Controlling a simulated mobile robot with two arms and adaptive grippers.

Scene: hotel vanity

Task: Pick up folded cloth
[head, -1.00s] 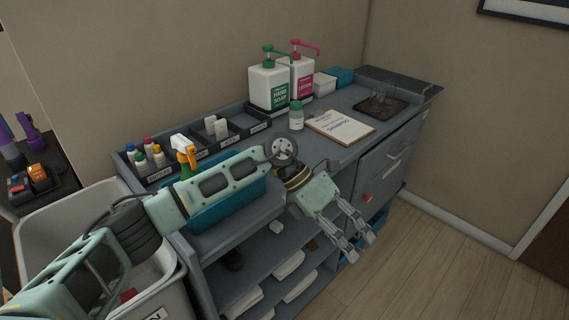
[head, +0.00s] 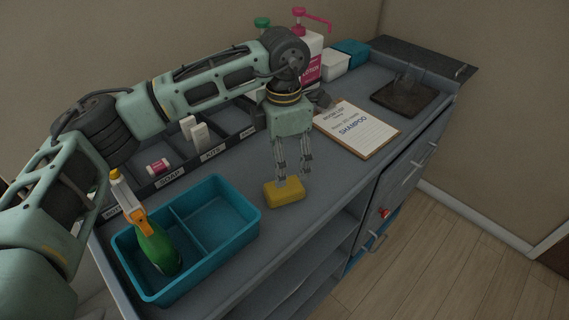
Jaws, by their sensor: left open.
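A small yellow padded block (head: 284,194) lies on the grey counter, just right of the teal caddy; I cannot tell whether it is the folded cloth or a sponge. My left gripper (head: 293,178) points down right over it, open, with its two fingers apart. One fingertip is at the block's back edge; I cannot tell whether it touches. Nothing is held between the fingers. My right gripper is out of view.
The two-part teal caddy (head: 256,214) holds a green spray bottle (head: 157,246) on its left. A clipboard (head: 357,131), dark tray (head: 404,97) and pump bottles (head: 310,62) stand farther back. Open shelves lie below the counter's front edge.

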